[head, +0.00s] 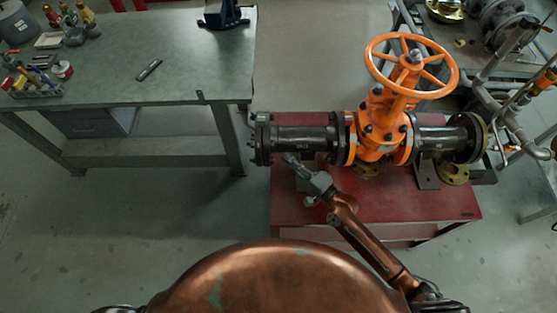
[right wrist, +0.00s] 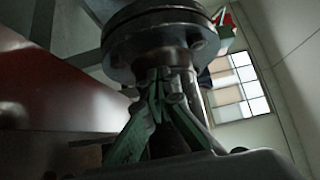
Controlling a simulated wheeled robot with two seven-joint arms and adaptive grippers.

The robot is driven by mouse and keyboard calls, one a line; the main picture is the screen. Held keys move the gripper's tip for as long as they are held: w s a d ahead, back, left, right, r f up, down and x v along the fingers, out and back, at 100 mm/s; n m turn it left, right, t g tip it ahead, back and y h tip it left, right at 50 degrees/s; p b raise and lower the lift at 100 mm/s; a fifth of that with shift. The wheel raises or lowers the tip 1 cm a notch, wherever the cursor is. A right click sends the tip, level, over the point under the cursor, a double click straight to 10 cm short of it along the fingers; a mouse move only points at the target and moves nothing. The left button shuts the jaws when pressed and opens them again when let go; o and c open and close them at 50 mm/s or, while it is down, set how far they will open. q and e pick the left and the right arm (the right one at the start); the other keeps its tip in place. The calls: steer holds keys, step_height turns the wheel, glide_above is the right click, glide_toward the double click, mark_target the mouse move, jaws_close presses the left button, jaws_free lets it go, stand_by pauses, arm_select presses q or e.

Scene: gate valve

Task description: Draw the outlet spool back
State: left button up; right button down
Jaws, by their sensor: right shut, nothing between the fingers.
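An orange gate valve (head: 380,132) with an orange handwheel (head: 411,66) sits on a red stand (head: 350,203). A black spool (head: 303,138) joins its left side, with a flange (head: 261,139) at its free end. A second black spool (head: 433,137) joins its right side. I cannot tell from a label which is the outlet. My right gripper (head: 290,159) is shut and empty at the near side of the left spool; contact is unclear. In the right wrist view, the closed fingers (right wrist: 164,82) point at a dark flanged pipe end (right wrist: 155,45). My left gripper is not in view.
A grey workbench (head: 190,80) stands left, with bottles, small tools and a vise (head: 222,14) on it. A support bracket (head: 427,174) stands under the right spool. Pipework (head: 510,120) crowds the right. The floor (head: 170,215) at left front is clear.

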steer(key=a, duration=0.4)
steer(key=shift+p, duration=0.3)
